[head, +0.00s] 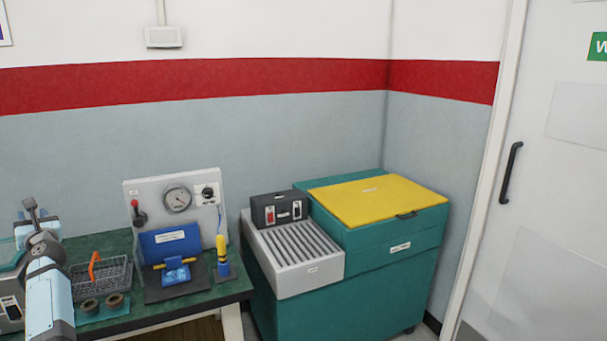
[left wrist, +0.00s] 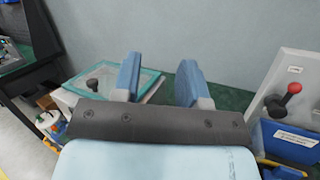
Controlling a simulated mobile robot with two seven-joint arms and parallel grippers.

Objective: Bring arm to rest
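My left arm comes in at the lower left of the head view, over the left end of the green-topped bench (head: 150,319). My left gripper (left wrist: 158,80) shows in the left wrist view as two blue fingers with a clear gap between them. It is open, and I see nothing held in the gap. A clear-lidded box (left wrist: 108,80) lies beyond and to the left of the fingers. My right arm and right gripper are not in either view.
A gauge panel (head: 203,180) with a blue block (head: 168,243) stands on the bench. A wire basket (head: 118,272), brown rolls (head: 114,300) and a yellow-blue tool (head: 221,252) sit nearby. A teal machine with a yellow lid (head: 375,198) stands right of the bench.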

